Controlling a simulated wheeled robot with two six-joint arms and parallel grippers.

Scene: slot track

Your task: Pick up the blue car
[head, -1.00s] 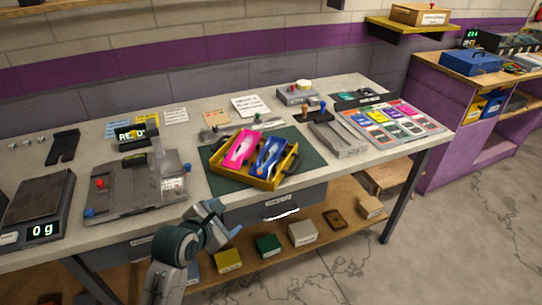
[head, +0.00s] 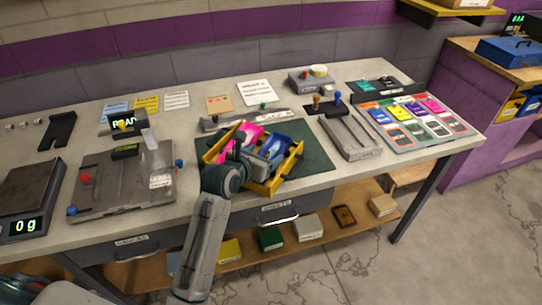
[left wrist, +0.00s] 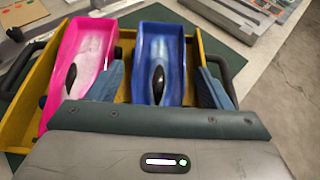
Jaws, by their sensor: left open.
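The blue car (head: 283,147) lies in a yellow tray (head: 293,172) on a dark green mat, beside a pink car (head: 243,138). The left wrist view shows the blue car (left wrist: 160,48) with a dark oval knob, next to the pink car (left wrist: 84,55). My left gripper (head: 262,158) is over the tray and partly hides both cars. In the left wrist view my left gripper (left wrist: 160,88) is open, with one finger on each side of the blue car's near end. Whether the fingers touch it, I cannot tell. My right gripper is not in view.
The tray has dark side handles. A grey fixture (head: 125,180) with red and blue knobs stands left, beside a scale (head: 28,195) reading 0 g. A metal channel (head: 349,138) and colour cards (head: 420,122) lie to the right.

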